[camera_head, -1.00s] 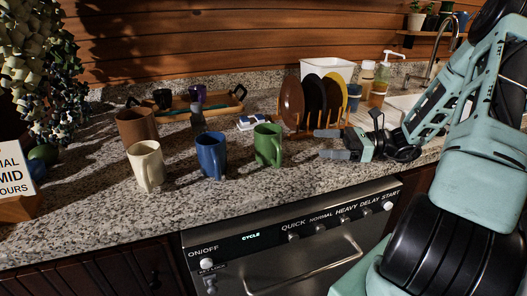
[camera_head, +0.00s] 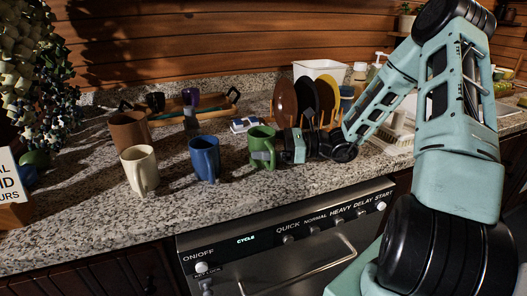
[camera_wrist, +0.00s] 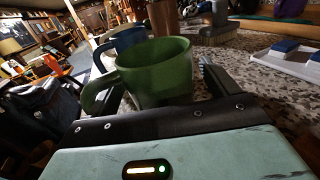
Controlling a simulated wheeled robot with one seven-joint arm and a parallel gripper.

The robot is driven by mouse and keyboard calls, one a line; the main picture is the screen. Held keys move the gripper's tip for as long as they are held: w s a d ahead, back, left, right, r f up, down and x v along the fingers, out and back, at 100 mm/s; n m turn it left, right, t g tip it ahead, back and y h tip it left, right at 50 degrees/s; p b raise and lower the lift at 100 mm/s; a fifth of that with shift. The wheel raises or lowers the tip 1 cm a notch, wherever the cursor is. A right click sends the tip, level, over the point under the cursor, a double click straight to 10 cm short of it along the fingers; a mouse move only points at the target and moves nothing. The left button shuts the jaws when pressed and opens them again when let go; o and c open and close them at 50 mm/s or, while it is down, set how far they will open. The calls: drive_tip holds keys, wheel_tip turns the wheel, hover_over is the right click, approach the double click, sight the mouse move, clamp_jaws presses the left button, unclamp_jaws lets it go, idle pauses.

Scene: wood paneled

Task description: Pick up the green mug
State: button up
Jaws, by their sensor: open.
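The green mug (camera_head: 259,134) stands upright on the granite counter, right of the blue mug (camera_head: 205,158). My gripper (camera_head: 266,155) reaches in from the right at mug height, and one grey finger overlaps the mug's front near its handle. In the wrist view the green mug (camera_wrist: 158,72) is directly ahead, in front of the gripper body, with its handle to the left. One finger shows just right of the mug; the other is mostly hidden around the handle. The jaws are open. I cannot tell whether either finger touches the mug.
A cream mug (camera_head: 139,169) and a brown mug (camera_head: 129,131) stand farther left. A rack with plates (camera_head: 285,103) is close behind my gripper. A blue-and-white item (camera_head: 243,124) and a wooden tray (camera_head: 215,111) lie behind. The counter's front edge is near.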

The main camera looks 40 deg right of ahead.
drive_tip(key=shift+x, duration=0.9)
